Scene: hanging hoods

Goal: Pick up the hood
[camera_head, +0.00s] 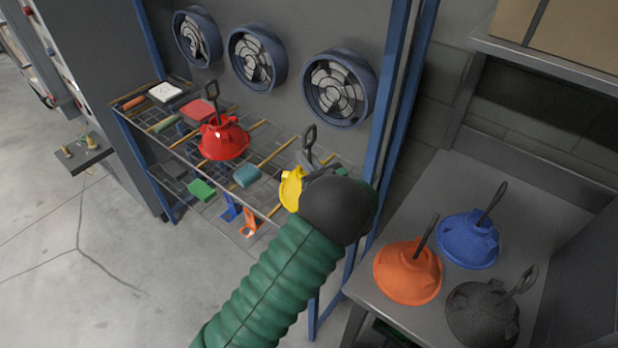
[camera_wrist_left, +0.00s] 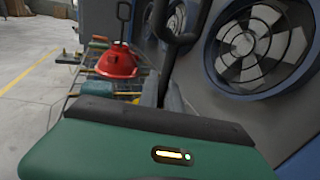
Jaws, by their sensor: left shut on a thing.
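A yellow hood (camera_head: 291,189) with an upright dark loop handle (camera_head: 309,137) is at the right end of the wire rack, mostly hidden behind my left wrist. My left gripper (camera_head: 318,168) is shut on the yellow hood, by its handle; the exact contact is partly hidden. I cannot tell whether the hood touches the rack. My right gripper is not in view.
A red hood (camera_head: 222,138) stands further left on the wire rack (camera_head: 262,142), among small coloured objects. Orange (camera_head: 407,272), blue (camera_head: 468,240) and black (camera_head: 482,313) hoods stand on the grey table at right. Blue posts (camera_head: 391,130) stand between rack and table.

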